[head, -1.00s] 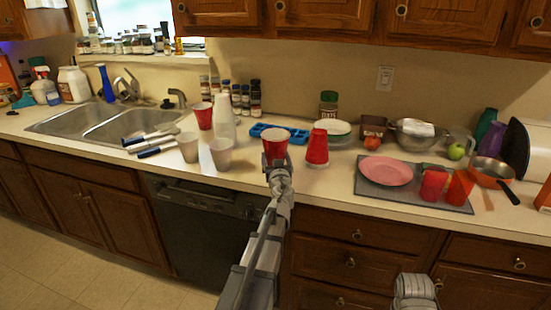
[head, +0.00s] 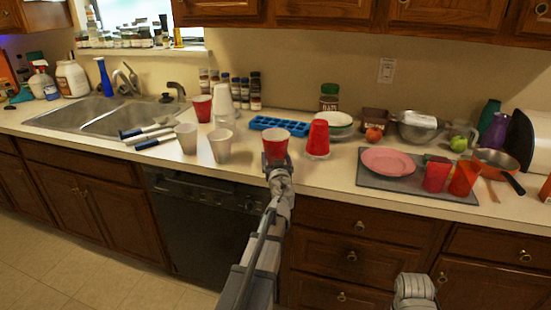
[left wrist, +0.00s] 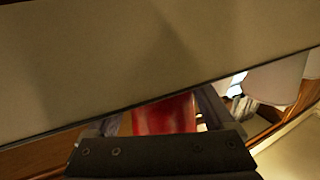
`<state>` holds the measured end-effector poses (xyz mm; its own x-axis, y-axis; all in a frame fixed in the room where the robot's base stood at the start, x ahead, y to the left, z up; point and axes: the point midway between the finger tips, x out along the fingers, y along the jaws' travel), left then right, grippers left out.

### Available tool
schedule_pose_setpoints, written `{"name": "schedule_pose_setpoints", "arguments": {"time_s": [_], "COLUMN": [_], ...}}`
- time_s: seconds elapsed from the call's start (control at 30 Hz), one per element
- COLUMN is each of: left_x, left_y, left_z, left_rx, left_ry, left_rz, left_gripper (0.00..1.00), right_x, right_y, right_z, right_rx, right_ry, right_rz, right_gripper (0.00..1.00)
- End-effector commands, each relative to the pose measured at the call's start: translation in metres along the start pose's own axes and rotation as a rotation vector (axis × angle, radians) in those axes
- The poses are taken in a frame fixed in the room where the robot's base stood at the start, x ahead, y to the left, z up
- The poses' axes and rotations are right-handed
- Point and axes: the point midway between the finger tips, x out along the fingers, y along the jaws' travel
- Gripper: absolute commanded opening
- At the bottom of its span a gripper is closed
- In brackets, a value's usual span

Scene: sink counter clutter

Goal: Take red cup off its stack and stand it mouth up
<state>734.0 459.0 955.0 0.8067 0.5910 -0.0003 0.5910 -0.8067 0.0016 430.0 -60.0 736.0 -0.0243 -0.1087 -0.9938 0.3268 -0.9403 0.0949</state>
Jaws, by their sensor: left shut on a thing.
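My left gripper (head: 276,164) is shut on a red cup (head: 275,142) with a pale inside, held mouth up over the front of the counter. I cannot tell whether its base touches the counter. Its red side shows between the fingers in the left wrist view (left wrist: 165,116). An upside-down red cup or stack of cups (head: 318,138) stands just right of it, apart. Another red cup (head: 202,109) stands mouth up at the left, beside a tall white stack (head: 223,103).
Two pale cups, one to the left (head: 187,139) and one nearer (head: 220,147), stand left of the held cup. A blue tray (head: 264,121) lies behind it. A grey mat (head: 403,184) with a pink plate (head: 388,162) lies to the right. The sink (head: 85,118) is far left.

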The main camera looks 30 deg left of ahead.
Motion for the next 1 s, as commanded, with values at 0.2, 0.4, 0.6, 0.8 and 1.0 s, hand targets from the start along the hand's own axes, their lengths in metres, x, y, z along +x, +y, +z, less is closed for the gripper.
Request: {"name": "schedule_pose_setpoints", "arguments": {"time_s": [0.2,0.4,0.6,0.8,1.0], "left_x": [0.0000,0.0000,0.0000,0.0000,0.0000], "left_y": [0.0000,0.0000,0.0000,0.0000,0.0000], "left_z": [0.0041,0.0080,0.0101,0.0098,0.0098], "left_rx": [0.000,0.000,0.000,0.000,0.000], "left_ry": [0.000,0.000,0.000,0.000,0.000], "left_rz": [0.000,0.000,0.000,0.000,0.000], "left_gripper": [0.36,0.36,0.36,0.35,1.00], "right_x": [0.0041,0.0080,0.0101,0.0097,0.0097], "right_y": [-0.0004,-0.0008,-0.0010,-0.0009,-0.0009], "right_z": [-0.0002,-0.0005,-0.0006,-0.0006,-0.0006], "right_rx": [0.000,0.000,0.000,0.000,0.000], "right_ry": [0.000,0.000,0.000,0.000,0.000], "right_rz": [0.000,0.000,0.000,0.000,0.000], "right_gripper": [1.00,1.00,1.00,1.00,1.00]}}
